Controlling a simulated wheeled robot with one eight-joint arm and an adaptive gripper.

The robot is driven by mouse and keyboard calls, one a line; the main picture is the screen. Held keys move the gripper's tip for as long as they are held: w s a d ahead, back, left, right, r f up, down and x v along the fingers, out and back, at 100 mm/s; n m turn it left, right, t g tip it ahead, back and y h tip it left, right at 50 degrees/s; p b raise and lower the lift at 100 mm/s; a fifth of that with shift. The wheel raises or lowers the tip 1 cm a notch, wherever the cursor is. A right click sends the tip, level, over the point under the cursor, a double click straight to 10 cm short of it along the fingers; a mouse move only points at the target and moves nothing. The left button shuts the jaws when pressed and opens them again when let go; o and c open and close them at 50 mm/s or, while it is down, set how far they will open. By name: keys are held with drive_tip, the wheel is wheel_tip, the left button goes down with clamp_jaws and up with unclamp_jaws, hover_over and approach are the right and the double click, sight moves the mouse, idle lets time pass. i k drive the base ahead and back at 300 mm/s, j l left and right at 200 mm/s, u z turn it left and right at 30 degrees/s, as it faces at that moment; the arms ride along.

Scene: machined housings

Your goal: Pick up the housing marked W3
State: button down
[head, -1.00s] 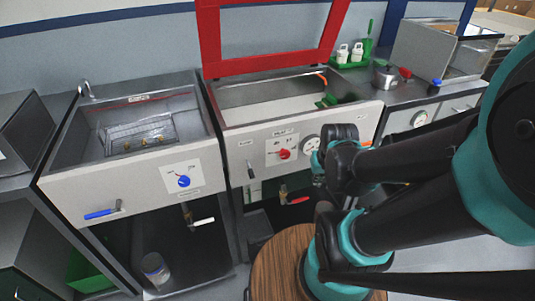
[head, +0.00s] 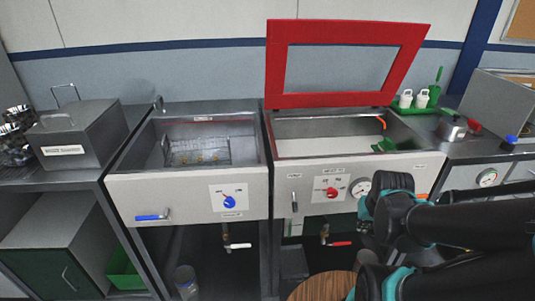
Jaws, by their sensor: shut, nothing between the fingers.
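No marking W3 can be read on anything in the head view. Shiny, rounded metal parts (head: 16,132) are piled at the far left edge, partly cut off; I cannot tell whether they are housings. Several small brass-coloured pieces (head: 199,158) sit in a wire basket in the left basin (head: 143,143), too small to identify. My folded arm fills the lower right, well away from the metal parts. I cannot make out my gripper's fingers.
A grey lidded box (head: 82,135) stands beside the metal parts. The right basin (head: 300,146) has a raised red-framed lid (head: 276,62). A green tray with white bottles (head: 421,99) and a metal pot (head: 451,129) are at right. A round wooden top (head: 318,288) is low in front.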

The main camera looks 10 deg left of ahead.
sight(27, 115)
drive_tip(key=u, duration=2.15)
drive_tip(key=z, duration=0.35)
drive_tip(key=i+j+z, duration=0.15)
drive_tip(key=j+z, duration=0.45)
drive_tip(key=i+j+z, duration=0.25)
drive_tip(key=k+j, duration=0.05)
drive_tip(key=k, duration=0.05)
